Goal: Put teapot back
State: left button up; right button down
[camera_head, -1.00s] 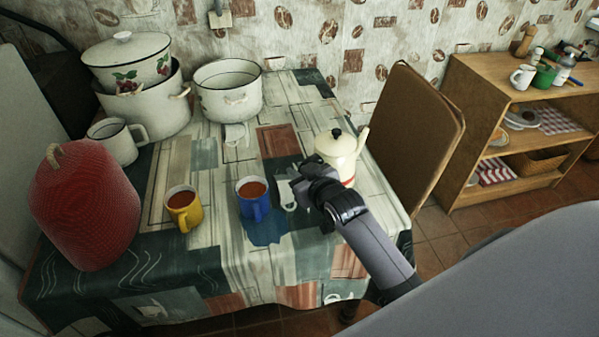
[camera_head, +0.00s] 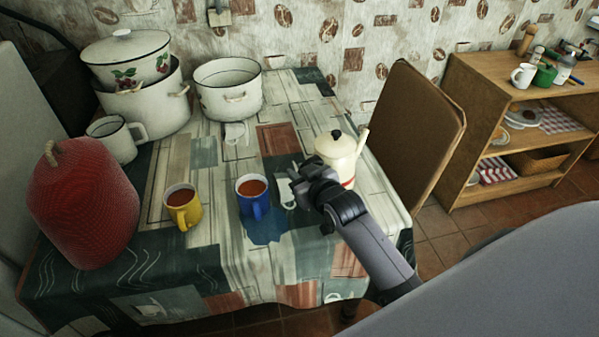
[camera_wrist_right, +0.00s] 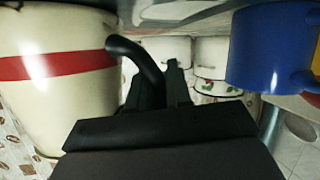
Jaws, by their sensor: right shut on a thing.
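The teapot (camera_head: 340,152) is cream with a red band, a black lid knob and a spout pointing up to the right. It stands upright at the right part of the table. My right gripper (camera_head: 300,180) is at its near left side. In the right wrist view the teapot (camera_wrist_right: 55,75) fills the left, and its black handle (camera_wrist_right: 135,55) curves down between the fingers of my right gripper (camera_wrist_right: 160,88), which is shut on it. Whether the teapot's base touches the cloth is hidden behind the gripper and arm. My left gripper is not in view.
A blue mug (camera_head: 253,205) and a yellow mug (camera_head: 183,212) hold brown-red liquid left of the gripper. A red knitted cover (camera_head: 83,205), white mug (camera_head: 113,138) and enamel pots (camera_head: 228,92) stand farther left and back. A chair (camera_head: 413,135) stands right of the table.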

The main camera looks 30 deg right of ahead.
jog(key=c, duration=1)
grip_release()
jog(key=shift+o, duration=0.2)
jog(key=shift+f, duration=0.2)
jog(key=shift+v, duration=3.65)
jog(key=s+a+f+g, duration=0.1)
jog(key=s+f+g, duration=0.15)
jog(key=s, duration=0.65)
jog(key=s+f+g, duration=0.1)
jog(key=s+g, duration=0.3)
jog(key=s, duration=0.4)
jog(key=s+a+f+g, duration=0.15)
jog(key=s+g, duration=0.25)
jog(key=s, duration=0.5)
jog(key=w+a+f+t+y+p, duration=0.1)
jog(key=w+a+f+t+y, duration=0.1)
jog(key=w+f+t, duration=0.4)
jog(key=shift+w+a+f+n+t+p, duration=0.35)
jog(key=shift+f+t, duration=0.2)
jog(key=shift+f, duration=0.4)
